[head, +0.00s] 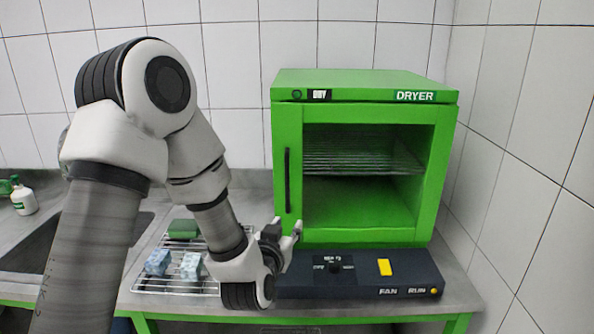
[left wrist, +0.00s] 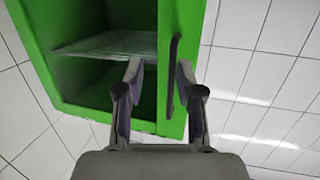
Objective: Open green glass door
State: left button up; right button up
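The green dryer (head: 365,84) stands on the bench, and its green-framed glass door (head: 365,235) looks closed, with a wire shelf visible through the glass. A dark vertical handle (head: 287,180) is on the left side of the door. My left gripper (head: 286,230) is just below the handle's lower end in the head view, fingers apart and empty. In the left wrist view the gripper (left wrist: 160,82) has one finger on each side of the handle (left wrist: 171,70); I cannot tell whether either touches it. My right gripper is not in view.
A dark control panel (head: 400,278) with a yellow label lies in front of the dryer. A wire rack (head: 175,287) with blue and green blocks and a sink (head: 40,250) are to the left. A tiled wall (head: 520,140) stands close on the right.

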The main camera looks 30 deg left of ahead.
pick_arm(q)
jog(key=n+t+y, duration=0.1)
jog(key=t+y, duration=0.1)
send_near(287, 184)
jog(key=w+a+r, duration=0.1)
jog(key=r, duration=0.1)
jog(key=shift+h, duration=0.3)
jog(key=x, duration=0.2)
jog(key=f+p+x, duration=0.1)
jog(key=x, duration=0.2)
jog(key=p+x, duration=0.1)
jog(key=x, duration=0.2)
jog(key=shift+w+f, duration=0.2)
jog(key=shift+f, duration=0.1)
jog(key=shift+w+a+r+p, duration=0.15)
jog(key=shift+w+a+p, duration=0.05)
jog(key=shift+w+p, duration=0.15)
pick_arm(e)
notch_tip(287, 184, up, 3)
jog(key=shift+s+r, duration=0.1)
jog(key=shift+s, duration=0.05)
pick_arm(q)
jog(key=shift+w, duration=0.15)
jog(key=shift+c, duration=1.4)
grip_shut()
